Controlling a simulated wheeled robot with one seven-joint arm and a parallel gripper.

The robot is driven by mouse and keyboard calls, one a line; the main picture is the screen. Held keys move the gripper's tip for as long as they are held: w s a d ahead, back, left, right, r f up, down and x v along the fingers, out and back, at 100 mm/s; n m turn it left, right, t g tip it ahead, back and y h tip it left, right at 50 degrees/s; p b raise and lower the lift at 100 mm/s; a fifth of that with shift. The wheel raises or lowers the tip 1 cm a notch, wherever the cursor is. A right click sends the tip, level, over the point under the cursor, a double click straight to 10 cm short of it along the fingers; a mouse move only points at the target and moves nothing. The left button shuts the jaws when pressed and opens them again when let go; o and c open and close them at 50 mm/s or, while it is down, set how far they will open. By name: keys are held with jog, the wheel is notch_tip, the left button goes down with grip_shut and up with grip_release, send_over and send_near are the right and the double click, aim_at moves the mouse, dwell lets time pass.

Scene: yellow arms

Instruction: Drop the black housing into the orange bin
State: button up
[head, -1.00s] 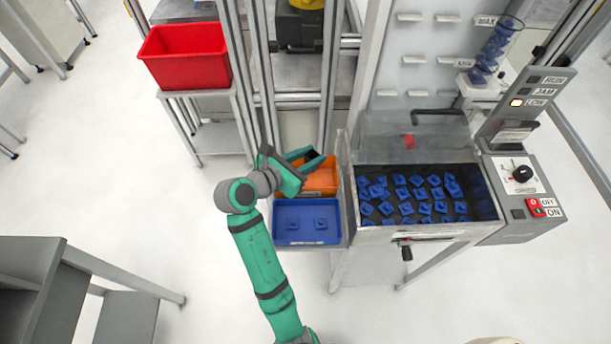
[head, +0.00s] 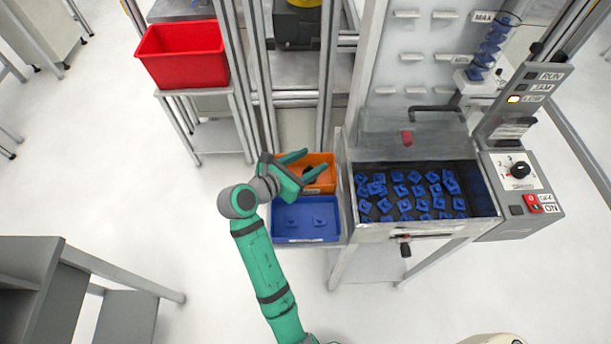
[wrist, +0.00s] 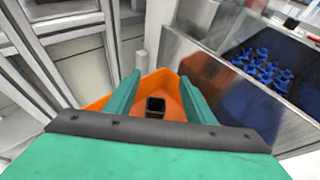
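The black housing (wrist: 155,106) is a small square, hollow-topped piece. In the wrist view it shows between my spread fingers, against the inside of the orange bin (wrist: 172,82). I cannot tell whether it rests on the bin floor or is still in the air. My gripper (head: 314,157) is open above the orange bin (head: 326,183), its fingers apart and not touching the housing. In the head view the fingers partly cover the bin, and only a dark patch shows between them.
A red bin (head: 184,62) stands on a table at the back left. Upright frame posts rise behind.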

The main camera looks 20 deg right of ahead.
jog(key=shift+a, duration=0.1)
jog(key=v, duration=1)
jog(key=shift+a+r, duration=0.2)
jog(key=shift+s, duration=0.15)
